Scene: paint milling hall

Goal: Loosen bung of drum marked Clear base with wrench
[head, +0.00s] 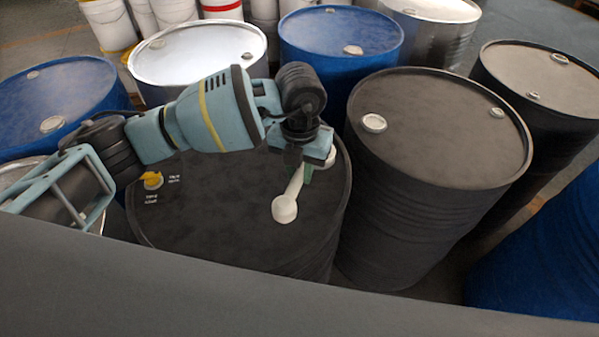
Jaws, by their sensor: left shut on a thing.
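My left gripper (308,170) is shut on a pale wrench (293,192) and holds it over the right part of a black drum's lid. The wrench slants down toward the front, and its round head (285,208) is low over the lid. I cannot tell whether it touches the lid or covers a bung. This black drum (230,215) has a yellow fitting (152,180) at its left edge, with small white lettering beside it that I cannot read surely. I cannot tell which drum is marked Clear base. My right gripper is not in view.
Another black drum (440,140) with a pale bung (374,123) stands close on the right. Blue drums (340,35) and a white-topped drum (195,52) stand behind. A grey surface (250,300) crosses the front. Gaps between drums are narrow.

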